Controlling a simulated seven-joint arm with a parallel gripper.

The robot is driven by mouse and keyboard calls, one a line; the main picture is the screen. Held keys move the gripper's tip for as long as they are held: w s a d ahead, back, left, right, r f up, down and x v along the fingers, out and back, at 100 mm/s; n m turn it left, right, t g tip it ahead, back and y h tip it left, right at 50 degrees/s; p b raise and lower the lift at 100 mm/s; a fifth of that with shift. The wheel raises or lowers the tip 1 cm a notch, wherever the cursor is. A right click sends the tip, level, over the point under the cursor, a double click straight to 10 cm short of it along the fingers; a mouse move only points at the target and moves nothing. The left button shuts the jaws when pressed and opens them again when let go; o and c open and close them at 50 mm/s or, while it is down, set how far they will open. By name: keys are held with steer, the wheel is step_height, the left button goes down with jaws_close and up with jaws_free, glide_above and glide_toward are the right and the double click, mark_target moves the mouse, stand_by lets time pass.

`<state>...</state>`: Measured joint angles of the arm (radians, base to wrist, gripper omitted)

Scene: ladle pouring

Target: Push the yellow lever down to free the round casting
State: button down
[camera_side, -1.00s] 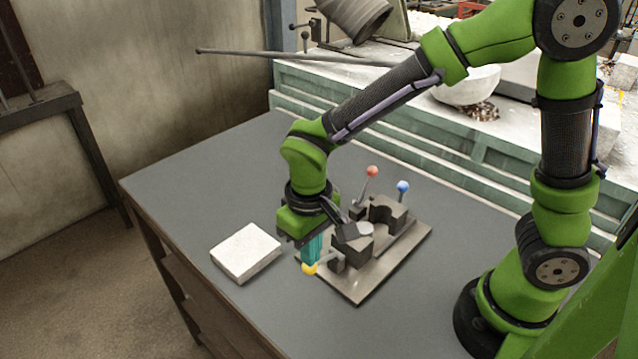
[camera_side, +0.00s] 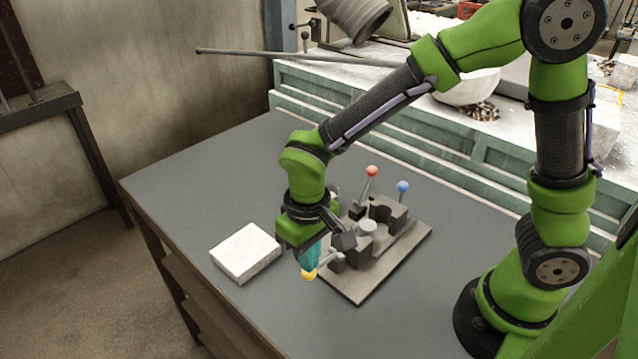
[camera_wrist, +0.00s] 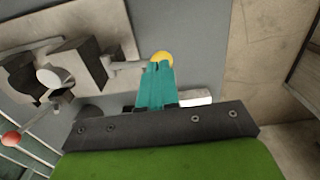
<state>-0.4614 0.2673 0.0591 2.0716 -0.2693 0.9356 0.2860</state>
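The yellow lever's ball knob (camera_side: 308,275) is at the near left of the metal fixture, on a pale rod sloping down toward the table. My gripper's teal fingers (camera_side: 311,257) are above the knob and appear to press on it; they look closed together with nothing between them. In the wrist view, the fingertips (camera_wrist: 160,66) overlap the yellow knob (camera_wrist: 162,57), so exact contact is hidden. The round casting (camera_side: 367,227) is a grey disc seated among the dark blocks of the fixture; it also shows in the wrist view (camera_wrist: 48,77).
The fixture's baseplate (camera_side: 358,292) carries a red-knobbed lever (camera_side: 371,171) and a blue-knobbed lever (camera_side: 403,187) at its far side. A white block (camera_side: 245,252) lies left of my gripper. The near tabletop is clear.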

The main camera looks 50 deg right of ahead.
steer(key=shift+f, duration=0.25)
steer(key=shift+r, duration=0.1)
step_height(320, 180, up, 11)
stand_by(1.5)
steer(key=s+d+r+m+t+y, duration=0.1)
steer(key=s+d+r+m+t, duration=0.1)
steer(key=d, duration=0.5)
steer(key=s+d+r+m+t+y, duration=0.1)
steer(key=s+d+r+m+t, duration=0.1)
steer(key=s+d+t, duration=0.3)
steer(key=shift+d+r, duration=0.8)
steer(key=shift+d, duration=0.25)
